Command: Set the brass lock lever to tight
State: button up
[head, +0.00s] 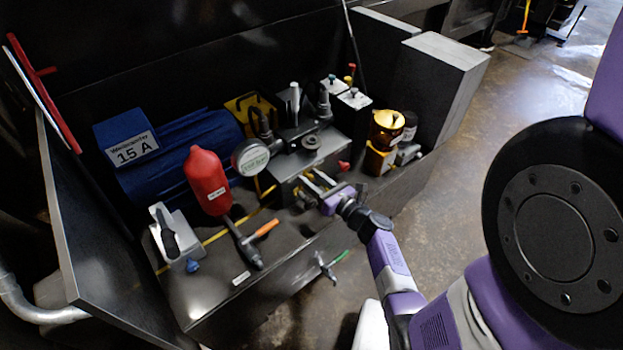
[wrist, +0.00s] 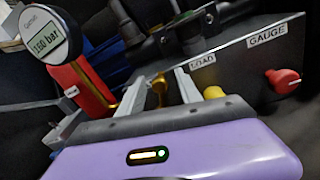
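My gripper (head: 311,183) is at the front face of the dark valve block (head: 322,157) in the head view. In the wrist view my gripper (wrist: 160,84) has its two pale fingers apart, with a visible gap between them. A small brass-coloured part (wrist: 157,92), likely the brass lock lever, shows in that gap, partly hidden by my gripper's body. I cannot tell whether either finger touches it, nor its setting. A yellow knob (wrist: 213,92) sits just right of the right finger, below the LOAD label (wrist: 202,61). No tight marking is readable.
A red GAUGE knob (wrist: 283,80) is to the right on the block. A pressure gauge (head: 250,157) and red cylinder (head: 206,181) stand left of it. An orange-handled lever (head: 266,228) and green-tipped handle (head: 341,257) are nearer the front. Open floor (head: 533,95) lies to the right.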

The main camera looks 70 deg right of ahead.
jog(key=shift+s, duration=0.1)
jog(key=v, duration=0.7)
jog(key=shift+s+a+p, duration=0.2)
jog(key=shift+s+p, duration=0.1)
jog(key=shift+p, duration=0.1)
